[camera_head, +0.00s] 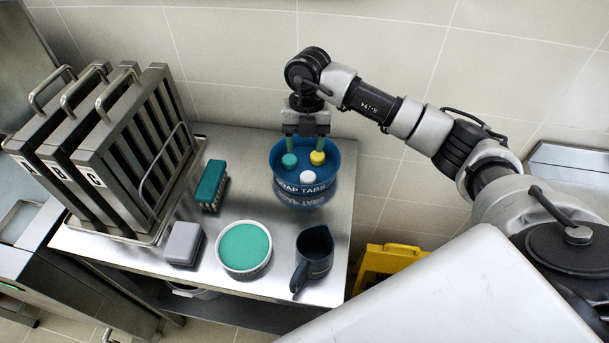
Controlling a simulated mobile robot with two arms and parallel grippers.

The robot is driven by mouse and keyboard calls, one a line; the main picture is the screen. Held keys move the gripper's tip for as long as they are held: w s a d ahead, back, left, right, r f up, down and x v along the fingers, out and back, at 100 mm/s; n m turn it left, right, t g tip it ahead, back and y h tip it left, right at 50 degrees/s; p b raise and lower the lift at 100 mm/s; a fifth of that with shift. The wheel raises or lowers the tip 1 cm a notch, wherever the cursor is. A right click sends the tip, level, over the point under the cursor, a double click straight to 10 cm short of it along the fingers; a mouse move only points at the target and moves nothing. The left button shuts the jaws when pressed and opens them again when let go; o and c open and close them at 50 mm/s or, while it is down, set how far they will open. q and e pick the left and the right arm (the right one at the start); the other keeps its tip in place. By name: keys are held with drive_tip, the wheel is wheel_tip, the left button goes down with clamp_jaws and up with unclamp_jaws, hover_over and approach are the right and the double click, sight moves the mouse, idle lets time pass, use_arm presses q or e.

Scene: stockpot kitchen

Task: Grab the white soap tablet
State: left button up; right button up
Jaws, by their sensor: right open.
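The white soap tablet (307,177) lies in the blue bowl (304,190) marked "SOAP TABS" on the steel table. A teal tablet (290,160) and a yellow tablet (317,158) lie behind it in the same bowl. My right gripper (305,150) points down over the back of the bowl with its green fingers spread apart and nothing held between them. Its fingertips are near the teal and yellow tablets, behind the white one; whether they touch anything is not clear. My left gripper is not in view.
A green brush (211,185), a grey sponge-like block (183,243), a white tub with green contents (244,248) and a dark blue jug (314,255) stand on the steel table (240,200). A rack of lettered metal panels (130,145) stands at left. A tiled wall is behind the bowl.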

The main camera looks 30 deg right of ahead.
drive_tip(key=p, duration=0.1)
hover_over(308, 175)
drive_tip(key=shift+h, duration=0.3)
drive_tip(key=f, duration=0.5)
drive_tip(key=shift+w+d+f, duration=0.1)
drive_tip(key=shift+w+d, duration=0.05)
drive_tip(key=shift+w, duration=0.05)
drive_tip(key=f, duration=0.1)
drive_tip(key=f+p, duration=0.1)
drive_tip(key=f, duration=0.2)
drive_tip(key=shift+s+a+f+p, duration=0.1)
drive_tip(key=shift+s+a+p, duration=0.15)
drive_tip(key=shift+p, duration=0.15)
drive_tip(key=shift+f, duration=0.5)
drive_tip(key=c, duration=0.7)
drive_tip(key=shift+r, duration=0.1)
